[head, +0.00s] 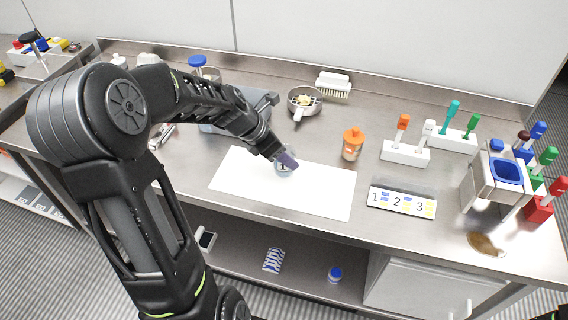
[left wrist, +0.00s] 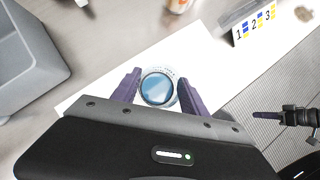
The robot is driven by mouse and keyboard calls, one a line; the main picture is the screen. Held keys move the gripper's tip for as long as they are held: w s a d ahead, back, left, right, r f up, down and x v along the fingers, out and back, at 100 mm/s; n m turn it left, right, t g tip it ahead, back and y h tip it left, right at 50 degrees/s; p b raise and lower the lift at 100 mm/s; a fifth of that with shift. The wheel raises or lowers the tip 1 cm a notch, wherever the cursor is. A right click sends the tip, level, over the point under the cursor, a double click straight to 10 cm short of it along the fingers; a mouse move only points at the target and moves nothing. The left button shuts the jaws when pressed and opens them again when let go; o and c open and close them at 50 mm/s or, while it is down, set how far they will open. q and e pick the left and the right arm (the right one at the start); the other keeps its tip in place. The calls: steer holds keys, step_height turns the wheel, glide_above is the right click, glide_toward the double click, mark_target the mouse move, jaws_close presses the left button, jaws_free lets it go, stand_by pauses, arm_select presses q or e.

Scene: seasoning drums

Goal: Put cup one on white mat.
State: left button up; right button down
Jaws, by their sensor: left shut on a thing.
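The white mat (head: 318,196) lies flat on the steel table and also shows in the left wrist view (left wrist: 112,85). My left gripper (head: 285,162) is over the mat. In the left wrist view, its purple fingers (left wrist: 158,92) are on both sides of a small round cup with a blue inside (left wrist: 157,88), shut on it. In the head view the cup (head: 283,173) is partly hidden by the gripper and carries a dark mark like a 1. I cannot tell whether its base touches the mat.
A number sign reading 1 2 3 (head: 402,202) stands right of the mat. An orange-capped shaker (head: 352,144) stands behind the mat's right part. A grey bin (left wrist: 30,60) is left of the mat. A brown spill (head: 486,243) lies near the right front edge.

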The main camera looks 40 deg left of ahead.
arm_select(q)
steer(key=shift+f, duration=1.85)
steer(key=shift+f, duration=0.1)
steer(key=o, duration=1.5)
steer(key=shift+c, duration=0.2)
steer(key=v, duration=1.2)
